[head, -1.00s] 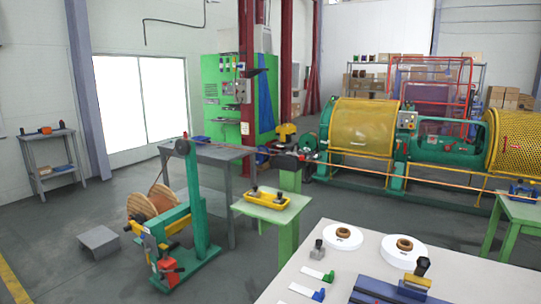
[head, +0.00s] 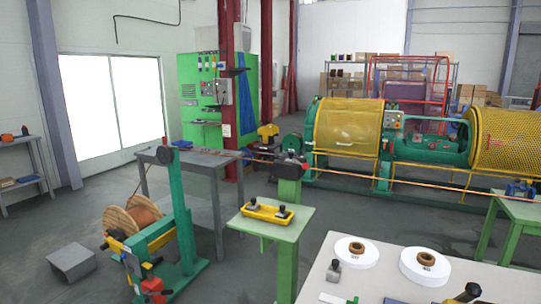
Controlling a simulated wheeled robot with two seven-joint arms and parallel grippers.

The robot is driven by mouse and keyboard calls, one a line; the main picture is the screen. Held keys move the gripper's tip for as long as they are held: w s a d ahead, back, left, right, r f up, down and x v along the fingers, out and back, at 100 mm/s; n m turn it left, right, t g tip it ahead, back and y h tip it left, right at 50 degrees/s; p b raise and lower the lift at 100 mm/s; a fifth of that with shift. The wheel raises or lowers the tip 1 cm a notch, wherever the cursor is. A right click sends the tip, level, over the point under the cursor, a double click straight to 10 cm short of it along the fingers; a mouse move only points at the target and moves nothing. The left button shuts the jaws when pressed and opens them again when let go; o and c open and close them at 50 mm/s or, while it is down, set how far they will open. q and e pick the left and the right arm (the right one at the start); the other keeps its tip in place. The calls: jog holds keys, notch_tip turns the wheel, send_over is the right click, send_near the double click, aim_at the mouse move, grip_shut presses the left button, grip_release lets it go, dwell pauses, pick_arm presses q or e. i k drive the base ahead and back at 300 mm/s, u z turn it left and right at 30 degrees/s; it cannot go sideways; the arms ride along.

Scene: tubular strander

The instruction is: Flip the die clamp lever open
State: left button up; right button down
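A dark clamp block (head: 290,159) sits on top of a green post (head: 289,190) near the middle of the head view. The copper-coloured line runs to it from the right. A small dark and red part shows at its top right; it is too small to tell the lever or its position. Neither of my grippers is in view.
A green table (head: 271,232) with a yellow tray (head: 266,212) stands in front of the post. The yellow-guarded strander (head: 341,128) is behind right. A wire reel stand (head: 187,215) is at left. A white-topped table (head: 320,280) fills the lower right. Grey floor lies between.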

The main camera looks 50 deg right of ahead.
aim_at(305, 166)
jog(key=z, duration=0.05)
jog(key=i, duration=2)
jog(key=z, duration=0.5)
